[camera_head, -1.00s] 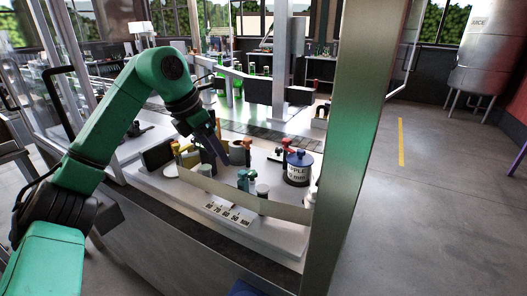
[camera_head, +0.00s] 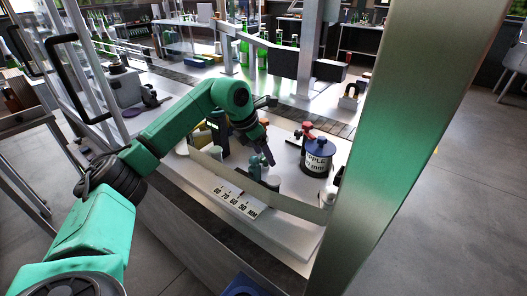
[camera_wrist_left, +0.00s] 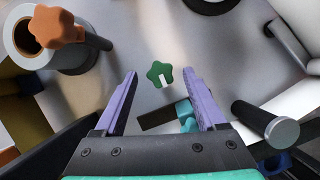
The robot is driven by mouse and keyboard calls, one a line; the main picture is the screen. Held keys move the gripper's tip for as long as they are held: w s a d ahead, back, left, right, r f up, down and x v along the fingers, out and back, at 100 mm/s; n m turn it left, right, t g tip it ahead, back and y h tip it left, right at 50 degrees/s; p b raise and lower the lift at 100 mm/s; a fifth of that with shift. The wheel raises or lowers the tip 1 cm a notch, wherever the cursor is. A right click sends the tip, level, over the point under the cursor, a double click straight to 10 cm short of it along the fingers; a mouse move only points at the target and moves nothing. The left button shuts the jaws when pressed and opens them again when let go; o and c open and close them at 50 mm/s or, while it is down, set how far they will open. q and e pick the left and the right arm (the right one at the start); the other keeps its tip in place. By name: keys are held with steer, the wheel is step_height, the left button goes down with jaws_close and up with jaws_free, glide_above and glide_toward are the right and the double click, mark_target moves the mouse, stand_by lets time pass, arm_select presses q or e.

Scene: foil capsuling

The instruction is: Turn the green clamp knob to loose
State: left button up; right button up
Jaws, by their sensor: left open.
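The green clamp knob (camera_wrist_left: 160,73) is a small lobed knob with a white pointer mark, seen from above in the left wrist view. My left gripper (camera_wrist_left: 161,82) is open, its two purple fingers on either side of the knob in the picture, with clear space between them and it. How far above the knob the fingertips are, I cannot tell. In the head view the left gripper (camera_head: 268,158) points down over the white bench top, and I cannot make out the knob there. My right gripper is not in view.
A teal part (camera_wrist_left: 186,115) and a grey-capped post (camera_wrist_left: 281,132) lie close to the right finger. A blue-lidded canister (camera_head: 318,157) stands right of the gripper. A scale strip (camera_head: 236,202) lies in front.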

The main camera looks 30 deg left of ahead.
arm_select(q)
steer(key=shift+f, duration=0.2)
jaws_close()
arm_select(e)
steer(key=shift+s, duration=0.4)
